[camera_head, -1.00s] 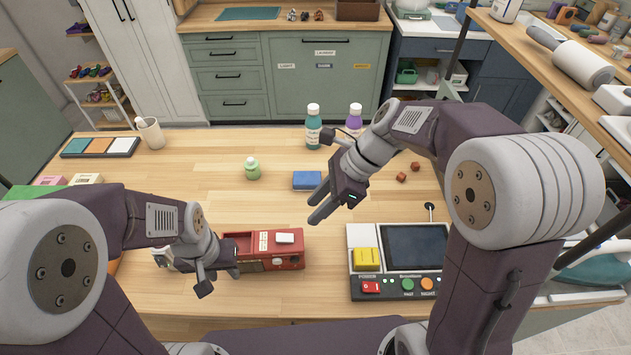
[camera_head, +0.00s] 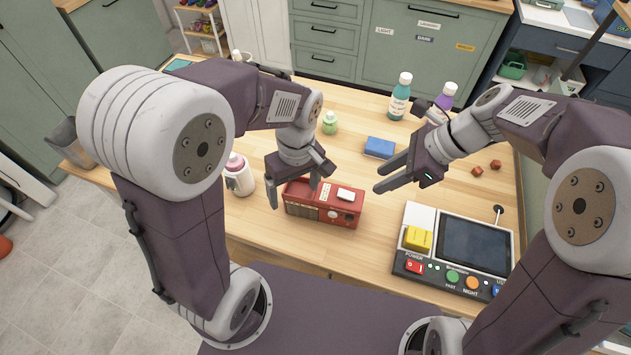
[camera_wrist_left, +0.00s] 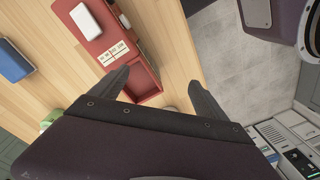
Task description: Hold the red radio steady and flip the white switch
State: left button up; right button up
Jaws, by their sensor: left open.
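The red radio (camera_head: 333,214) lies on the wooden table near its front edge. The white switch (camera_head: 346,193) is on its top, toward the right. The radio also shows in the left wrist view (camera_wrist_left: 120,47), with the white switch (camera_wrist_left: 86,22) at upper left. My left gripper (camera_head: 294,197) is open, fingers pointing down over the radio's left end. In the left wrist view, one finger of it (camera_wrist_left: 159,88) overlaps the radio's open tray end. My right gripper (camera_head: 380,178) is open and empty, right of the radio and apart from it.
A white bottle with a pink cap (camera_head: 238,177) stands left of the radio. A control panel with a screen (camera_head: 402,262) is at the right. Bare table lies between radio and panel.

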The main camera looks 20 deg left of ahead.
aim_at(315, 203)
pick_arm(q)
jog(key=w+d+n, duration=0.1)
jog(key=n, duration=0.1)
jog(key=w+d+f+n, duration=0.1)
jog(key=n, duration=0.1)
jog(key=w+d+n, duration=0.1)
jog(key=w+n, duration=0.1)
jog(key=n, duration=0.1)
jog(key=shift+d+f+h, duration=0.2)
jog(key=shift+f+h, duration=0.1)
jog(key=shift+w+d+f+n+t, duration=0.2)
jog(key=shift+f+n+t, duration=0.1)
jog(key=shift+n, duration=0.6)
notch_tip(315, 203, down, 9)
jog(key=shift+f, duration=0.1)
jog(key=shift+s, duration=0.1)
jog(key=shift+c, duration=0.3)
